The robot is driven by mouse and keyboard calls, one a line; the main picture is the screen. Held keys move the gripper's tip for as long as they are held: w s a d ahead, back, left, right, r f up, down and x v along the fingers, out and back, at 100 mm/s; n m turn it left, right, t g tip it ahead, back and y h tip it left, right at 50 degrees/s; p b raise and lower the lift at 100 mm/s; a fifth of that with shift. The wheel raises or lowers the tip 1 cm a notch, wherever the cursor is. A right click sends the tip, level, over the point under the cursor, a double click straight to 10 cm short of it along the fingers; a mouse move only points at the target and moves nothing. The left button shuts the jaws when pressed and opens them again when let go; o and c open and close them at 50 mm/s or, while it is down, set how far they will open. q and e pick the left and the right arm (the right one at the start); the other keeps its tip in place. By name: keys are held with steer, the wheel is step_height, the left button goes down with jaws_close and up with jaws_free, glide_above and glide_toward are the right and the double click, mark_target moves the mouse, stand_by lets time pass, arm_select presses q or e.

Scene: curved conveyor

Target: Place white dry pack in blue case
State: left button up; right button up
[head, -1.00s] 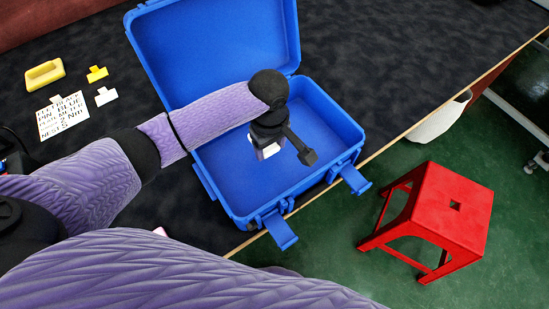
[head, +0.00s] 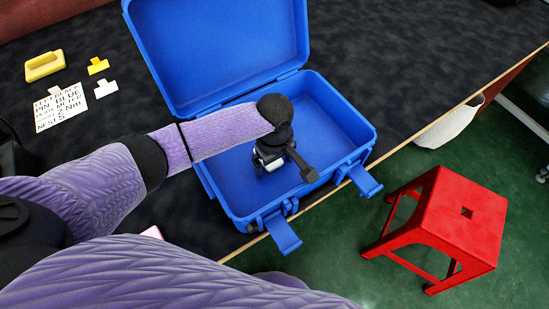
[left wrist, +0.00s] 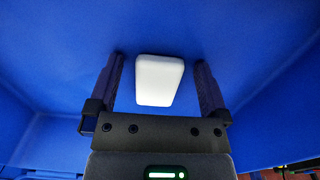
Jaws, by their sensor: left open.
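The blue case (head: 347,112) stands open on the dark table, its lid tipped back. My left gripper (head: 274,166) reaches down inside it, over the case floor. In the left wrist view the white dry pack (left wrist: 159,79) lies between the two fingers of my left gripper (left wrist: 160,90). The fingers are open, with a gap on each side of the pack. Blue case surface (left wrist: 240,35) surrounds the pack there. In the head view the gripper hides most of the pack. My right gripper is not in view.
A yellow block (head: 44,66), a small yellow piece (head: 97,66), a white piece (head: 105,88) and a lettered card (head: 62,108) lie on the table at the left. A red stool (head: 450,215) and a white bin (head: 450,125) stand beyond the table's edge.

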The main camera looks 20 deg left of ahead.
mark_target(275, 163)
arm_select(q)
steer(key=shift+r, duration=0.1)
step_height(275, 163, up, 6)
steer(key=p, duration=0.4)
steer(key=shift+r, duration=0.25)
step_height(275, 163, up, 6)
steer(key=shift+f+p, duration=0.15)
steer(key=shift+p, duration=1.05)
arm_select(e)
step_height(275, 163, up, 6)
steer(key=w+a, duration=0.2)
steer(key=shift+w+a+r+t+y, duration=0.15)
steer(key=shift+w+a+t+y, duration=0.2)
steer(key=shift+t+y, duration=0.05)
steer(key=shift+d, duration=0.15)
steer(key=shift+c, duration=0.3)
